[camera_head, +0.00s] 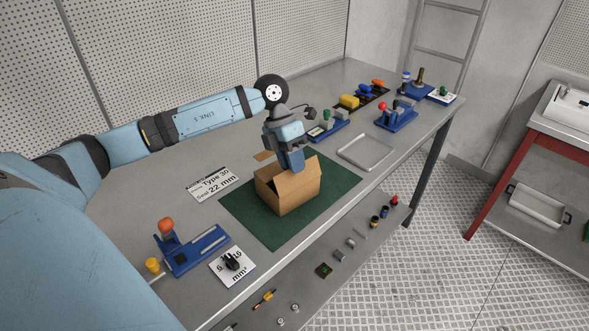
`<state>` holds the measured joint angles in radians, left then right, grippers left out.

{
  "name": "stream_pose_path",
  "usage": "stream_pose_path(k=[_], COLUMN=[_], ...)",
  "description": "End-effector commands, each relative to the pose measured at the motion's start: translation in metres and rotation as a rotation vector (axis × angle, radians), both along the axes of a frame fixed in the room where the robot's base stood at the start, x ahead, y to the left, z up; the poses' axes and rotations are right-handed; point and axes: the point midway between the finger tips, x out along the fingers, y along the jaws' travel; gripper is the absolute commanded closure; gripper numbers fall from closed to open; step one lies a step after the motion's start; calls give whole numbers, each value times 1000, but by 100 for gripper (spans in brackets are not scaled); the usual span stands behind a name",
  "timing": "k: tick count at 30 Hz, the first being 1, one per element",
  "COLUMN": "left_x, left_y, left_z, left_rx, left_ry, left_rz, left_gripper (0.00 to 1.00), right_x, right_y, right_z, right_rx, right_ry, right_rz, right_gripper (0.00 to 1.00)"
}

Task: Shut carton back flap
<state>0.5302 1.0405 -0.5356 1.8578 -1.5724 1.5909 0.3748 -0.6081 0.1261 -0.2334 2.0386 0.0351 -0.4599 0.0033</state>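The brown cardboard carton (289,193) stands upright on a green mat (248,218) on the grey workbench. One flap sticks out at its upper left (264,156), and part of the top is hidden behind my gripper. My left gripper (292,166) points down at the carton's top, over its back part. Its fingers look close together, but I cannot tell whether they are apart, shut or touching a flap. My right gripper is not in view.
A label card (212,184) lies left of the mat. A blue fixture with an orange knob (195,250) stands at front left. An empty metal tray (365,151) and another blue fixture (396,117) are to the right. Small parts lie on the lower shelf (340,255).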

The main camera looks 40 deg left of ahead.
Motion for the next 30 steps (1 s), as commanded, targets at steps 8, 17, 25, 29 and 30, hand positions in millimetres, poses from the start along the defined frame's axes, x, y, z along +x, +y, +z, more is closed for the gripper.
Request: stream_pose_path(k=[8,17,25,29,30], left_x=[-2,-2,-2,-2,-1], left_y=[-10,-10,-9,-7,-5], left_z=[-20,-21,-20,-24,-25], left_rx=[-1,-1,-2,-48,-81], left_ry=[0,0,0,13,19], left_rz=[0,0,0,1,2], left_gripper=[71,80,100,100,100], right_x=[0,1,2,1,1], right_y=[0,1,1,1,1], right_z=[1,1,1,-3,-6], right_rx=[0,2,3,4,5], right_ry=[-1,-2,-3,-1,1], right_rz=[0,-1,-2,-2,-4], right_gripper=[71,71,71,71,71])
